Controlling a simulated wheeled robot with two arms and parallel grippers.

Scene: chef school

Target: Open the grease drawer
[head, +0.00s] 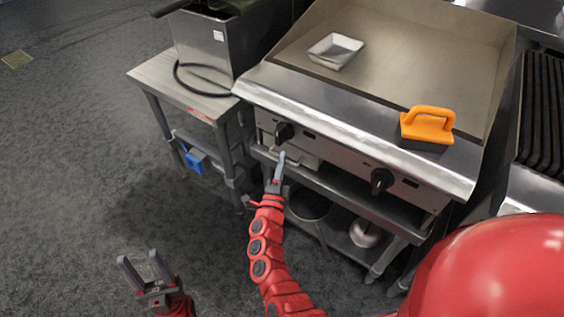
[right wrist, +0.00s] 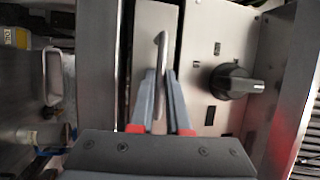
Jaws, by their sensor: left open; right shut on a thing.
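The grease drawer (head: 308,159) is a pale metal front low in the griddle's front panel, left of centre. It also shows in the right wrist view (right wrist: 150,18), with its slim metal handle (right wrist: 160,42). My right gripper (head: 281,158) is at this drawer front. In the right wrist view its two fingers (right wrist: 160,78) are on either side of the handle, shut on it. The drawer looks about flush with the panel; I cannot tell if it is slightly out. My left gripper (head: 144,262) is open and empty, low over the floor at the left.
The griddle (head: 400,55) carries a small metal tray (head: 336,50) and an orange-handled block (head: 428,125). Black knobs (head: 284,132) (head: 382,180) stick out of its front. A side table (head: 170,85) with a fryer stands to the left. Floor (head: 70,160) in front is clear.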

